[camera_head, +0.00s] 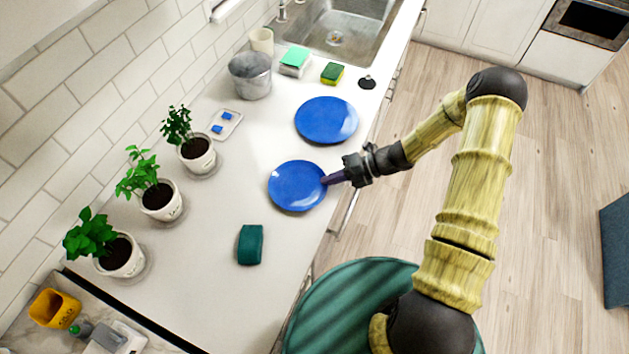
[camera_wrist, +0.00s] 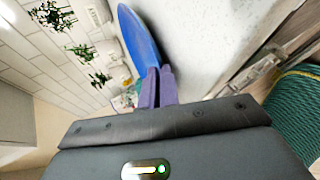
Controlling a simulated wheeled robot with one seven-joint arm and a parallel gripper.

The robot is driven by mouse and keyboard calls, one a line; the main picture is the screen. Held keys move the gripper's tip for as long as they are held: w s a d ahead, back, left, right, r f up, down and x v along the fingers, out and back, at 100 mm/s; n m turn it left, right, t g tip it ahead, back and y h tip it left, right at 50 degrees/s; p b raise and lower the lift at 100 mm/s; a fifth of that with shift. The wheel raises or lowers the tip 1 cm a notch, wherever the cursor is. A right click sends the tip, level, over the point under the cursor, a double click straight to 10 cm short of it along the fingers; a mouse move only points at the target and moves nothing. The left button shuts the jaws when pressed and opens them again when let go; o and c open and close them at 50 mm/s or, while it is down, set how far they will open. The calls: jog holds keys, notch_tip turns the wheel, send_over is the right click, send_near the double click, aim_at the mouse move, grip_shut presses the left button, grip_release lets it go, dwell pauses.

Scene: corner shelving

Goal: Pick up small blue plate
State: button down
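The small blue plate (camera_head: 292,186) is on the white counter, the nearer of two blue plates in the head view. My gripper (camera_head: 328,180) reaches in from the right at its right rim. In the wrist view the plate (camera_wrist: 138,38) shows as a narrow blue ellipse running down to my gripper's purple fingers (camera_wrist: 158,86). The fingers are close together with the rim between them, shut on the plate. I cannot tell whether the plate is clear of the counter.
A larger blue plate (camera_head: 326,120) lies just beyond. A dark green sponge-like block (camera_head: 250,244) lies nearer. Potted plants (camera_head: 160,197) line the wall on the left. A metal pot (camera_head: 250,76), sponges (camera_head: 332,73) and the sink (camera_head: 345,30) are farther back. The counter between is bare.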

notch_tip(320, 180, up, 10)
jog(key=b, duration=0.2)
dwell(0.3)
jog(key=shift+w, duration=0.1)
dwell(0.3)
